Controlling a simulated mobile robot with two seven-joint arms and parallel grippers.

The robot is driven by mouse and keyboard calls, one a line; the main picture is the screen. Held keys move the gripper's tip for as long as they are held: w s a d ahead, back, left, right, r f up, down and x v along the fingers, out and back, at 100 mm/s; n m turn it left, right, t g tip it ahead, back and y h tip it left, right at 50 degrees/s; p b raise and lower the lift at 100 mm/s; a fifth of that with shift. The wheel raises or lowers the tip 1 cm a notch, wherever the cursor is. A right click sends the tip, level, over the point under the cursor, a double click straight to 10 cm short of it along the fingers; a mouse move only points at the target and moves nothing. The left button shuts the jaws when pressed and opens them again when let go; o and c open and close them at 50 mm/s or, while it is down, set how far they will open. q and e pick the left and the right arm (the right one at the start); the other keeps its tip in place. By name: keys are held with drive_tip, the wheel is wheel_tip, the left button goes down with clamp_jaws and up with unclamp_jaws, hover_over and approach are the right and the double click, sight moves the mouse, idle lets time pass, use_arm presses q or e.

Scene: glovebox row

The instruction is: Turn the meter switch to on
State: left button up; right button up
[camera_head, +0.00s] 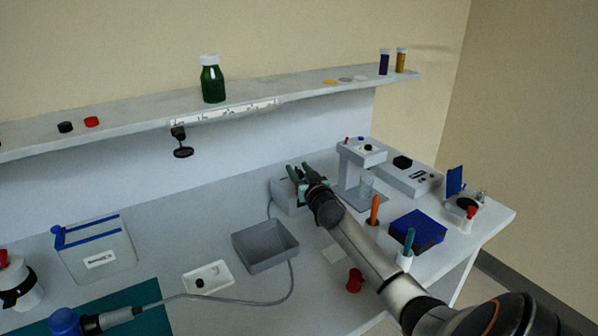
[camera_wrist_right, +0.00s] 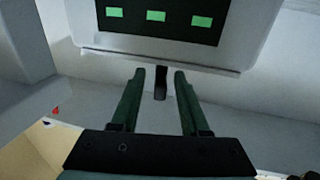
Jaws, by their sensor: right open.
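The meter (camera_head: 283,197) is a small light grey box at the back of the bench, partly hidden by my right gripper. In the right wrist view its face (camera_wrist_right: 90,42) carries a dark display with green lit blocks. A short dark lever, apparently the switch (camera_wrist_right: 160,86), sticks out below the display. My right gripper (camera_head: 300,171) is at the meter, open, with its green fingers. In the right wrist view the fingers (camera_wrist_right: 160,74) lie on either side of the lever, with gaps visible. I cannot tell which position the switch is in. My left gripper is not in view.
A grey open tray (camera_head: 262,262) and a white plate with a black knob (camera_head: 207,279) stand in front. A cable runs along the bench. A stand (camera_head: 362,152), a blue box (camera_head: 417,229) and an orange-handled tool (camera_head: 375,209) are right, near my arm.

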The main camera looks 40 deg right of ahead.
clamp_jaws()
idle(0.4)
